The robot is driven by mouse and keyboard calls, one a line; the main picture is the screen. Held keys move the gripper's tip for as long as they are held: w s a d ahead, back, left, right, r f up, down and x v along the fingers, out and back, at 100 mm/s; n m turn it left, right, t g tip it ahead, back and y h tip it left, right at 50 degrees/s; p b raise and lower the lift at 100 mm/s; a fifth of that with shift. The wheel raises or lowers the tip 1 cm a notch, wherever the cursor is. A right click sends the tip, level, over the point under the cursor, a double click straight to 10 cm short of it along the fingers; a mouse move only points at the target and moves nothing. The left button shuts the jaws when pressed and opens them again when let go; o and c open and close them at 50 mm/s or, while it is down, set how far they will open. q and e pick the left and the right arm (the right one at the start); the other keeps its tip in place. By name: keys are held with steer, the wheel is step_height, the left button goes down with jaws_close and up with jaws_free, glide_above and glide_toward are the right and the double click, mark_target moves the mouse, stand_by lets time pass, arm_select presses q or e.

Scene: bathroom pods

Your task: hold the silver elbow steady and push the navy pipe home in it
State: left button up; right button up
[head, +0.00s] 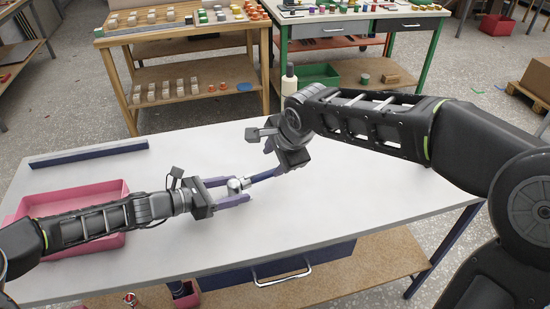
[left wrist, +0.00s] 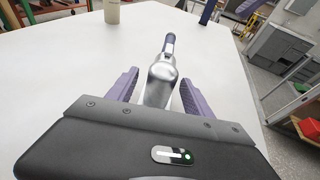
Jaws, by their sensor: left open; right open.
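The silver elbow (head: 235,185) is between the fingers of my left gripper (head: 238,190), low over the white table. In the left wrist view the elbow (left wrist: 160,82) shows gaps to both fingers, so my left gripper is open around it. The navy pipe (head: 265,175) runs from the elbow toward the right in the head view. Its dark end (left wrist: 169,44) shows beyond the elbow in the left wrist view. My right gripper (head: 268,150) is open by the pipe's far end; whether it touches the pipe I cannot tell. How deep the pipe sits is unclear.
A pink bin (head: 110,195) stands on the table's left, partly behind my left arm. A navy bar (head: 88,154) lies along the back left. A pale bottle (head: 289,82) stands at the back edge. The table's front right is clear.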

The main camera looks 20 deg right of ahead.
arm_select(q)
steer(key=v, duration=1.1)
steer(key=shift+s+a+r, duration=0.1)
